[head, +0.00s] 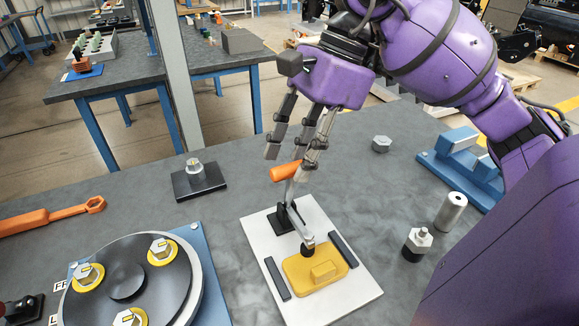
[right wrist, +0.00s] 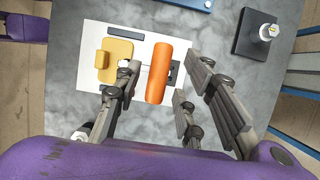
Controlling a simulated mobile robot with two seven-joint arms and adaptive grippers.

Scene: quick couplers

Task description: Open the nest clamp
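The nest clamp stands on a white plate (head: 335,295), with a black base, a grey lever and an orange handle (head: 285,171) pointing up. Its arm reaches to a black tip (head: 307,247) at the yellow block (head: 298,274); whether it presses cannot be told. My right gripper (head: 293,160) is open above the clamp, its fingertips near handle height. In the right wrist view the orange handle (right wrist: 158,72) shows between the spread fingers, with the yellow block (right wrist: 113,62) to the left. Contact with the handle is not visible. My left gripper is not in view.
A round black fixture (head: 125,282) with yellow-ringed nuts is at left, an orange wrench (head: 50,216) behind it. A black block with a fitting (head: 198,178) stands behind the plate. A coupler (head: 417,242), a cylinder (head: 451,210) and a blue holder (head: 470,172) are at right.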

